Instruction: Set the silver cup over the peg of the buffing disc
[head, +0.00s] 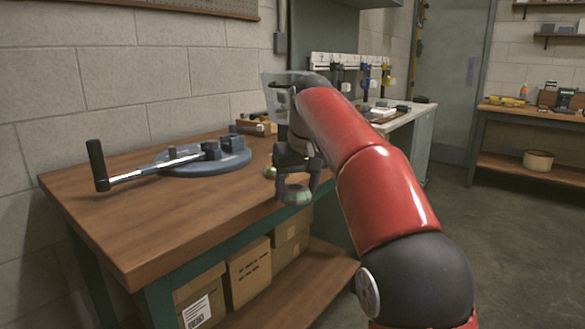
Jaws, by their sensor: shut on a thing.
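My gripper (296,186) reaches down over the right front edge of the wooden workbench. It is shut on a small rounded, silvery-green thing, which looks like the silver cup (297,197). The cup is between the fingertips, and whether it touches anything below is unclear. A small pale, greenish round piece (270,172) shows just left of and behind the gripper, on the bench. It may be part of the buffing disc, but the gripper hides much of it. I cannot make out a peg.
The workbench (150,225) holds a blue-grey round vise base (225,160) with a long black-handled lever (97,165) at left. A small wooden box (256,127) stands at the back. Cardboard boxes (249,272) sit on the shelf below. The bench's front left is clear.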

